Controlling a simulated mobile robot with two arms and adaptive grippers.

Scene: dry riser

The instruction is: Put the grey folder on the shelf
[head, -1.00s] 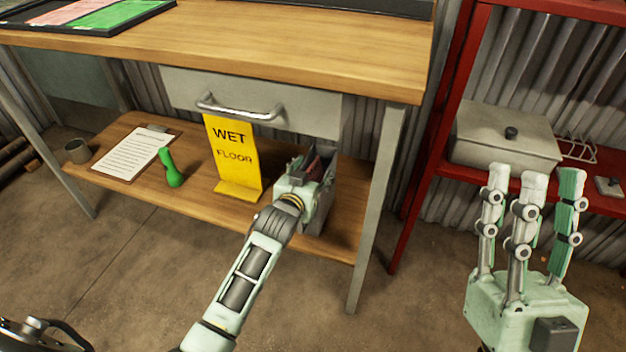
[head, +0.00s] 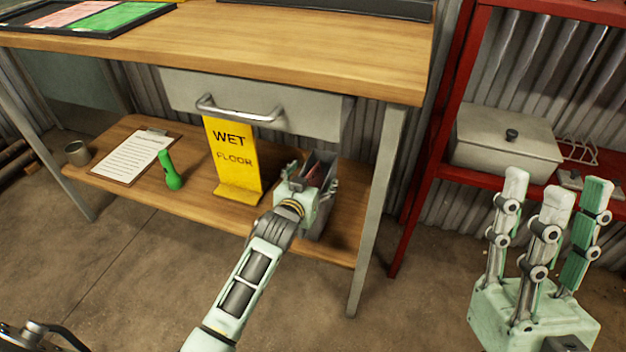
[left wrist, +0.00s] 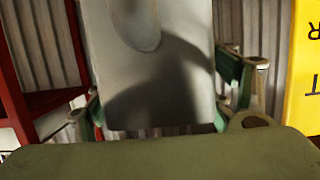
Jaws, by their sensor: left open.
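The grey folder (head: 318,222) is an upright, box-like holder on the lower wooden shelf of the workbench, right of the yellow sign. Something dark red shows inside its open top. My left gripper (head: 306,180) is at the folder with fingers on either side; its palm hides part of the front. In the left wrist view the grey folder (left wrist: 150,70) fills the middle, between the open fingers (left wrist: 160,100). I cannot tell whether they touch it. My right gripper (head: 545,205) is raised at the right, fingers straight and apart, empty. A red shelf unit (head: 445,120) stands at the right.
The yellow wet-floor sign (head: 235,165) stands close left of the folder. A green bottle-like object (head: 170,172), clipboard (head: 133,157) and cup (head: 77,152) are further left. The drawer (head: 285,110) hangs above. A lidded grey box (head: 505,145) sits on the red unit.

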